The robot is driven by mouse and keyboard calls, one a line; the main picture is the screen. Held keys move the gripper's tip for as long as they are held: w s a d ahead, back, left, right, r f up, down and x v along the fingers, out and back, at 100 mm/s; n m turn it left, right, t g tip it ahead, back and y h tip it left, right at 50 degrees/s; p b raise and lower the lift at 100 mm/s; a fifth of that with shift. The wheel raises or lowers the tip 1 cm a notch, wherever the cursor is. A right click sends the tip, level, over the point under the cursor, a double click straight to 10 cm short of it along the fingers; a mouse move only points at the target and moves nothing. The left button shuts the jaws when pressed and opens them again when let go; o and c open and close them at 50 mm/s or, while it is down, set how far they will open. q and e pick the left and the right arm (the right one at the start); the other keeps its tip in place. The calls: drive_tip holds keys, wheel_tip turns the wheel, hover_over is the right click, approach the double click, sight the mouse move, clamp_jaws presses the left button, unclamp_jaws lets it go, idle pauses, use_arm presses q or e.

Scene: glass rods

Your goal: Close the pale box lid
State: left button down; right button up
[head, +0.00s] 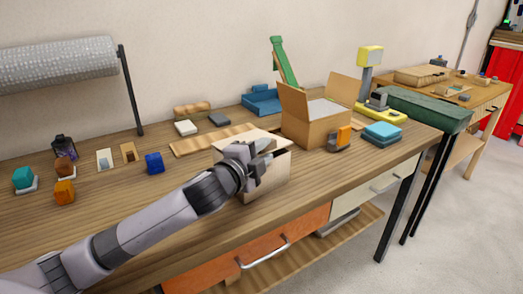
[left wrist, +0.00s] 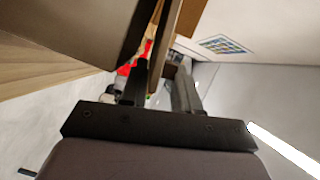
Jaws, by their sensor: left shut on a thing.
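The pale box (head: 270,186) stands near the front edge of the workbench, in the middle of the head view. Its pale lid (head: 236,140) is tilted above the box opening, and a dark gap shows below it on the right. My left gripper (head: 264,154) is at the lid and covers part of it and of the box. In the left wrist view my left gripper (left wrist: 160,88) has a thin brown panel (left wrist: 164,45), which looks like the lid, between its fingers. The exact lid angle and the box's inside are hidden. My right gripper is not in view.
An open cardboard box (head: 310,131) stands just behind and right of the pale box. An orange-and-grey item (head: 341,139) and blue stacked pads (head: 382,133) lie to its right. Small blocks, including a blue one (head: 154,163), lie on the left.

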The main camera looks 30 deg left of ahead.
use_arm(q)
drive_tip(key=shift+f, duration=0.4)
drive_tip(key=c, duration=1)
unclamp_jaws()
drive_tip(key=shift+o, duration=0.2)
drive_tip(key=shift+r, duration=0.1)
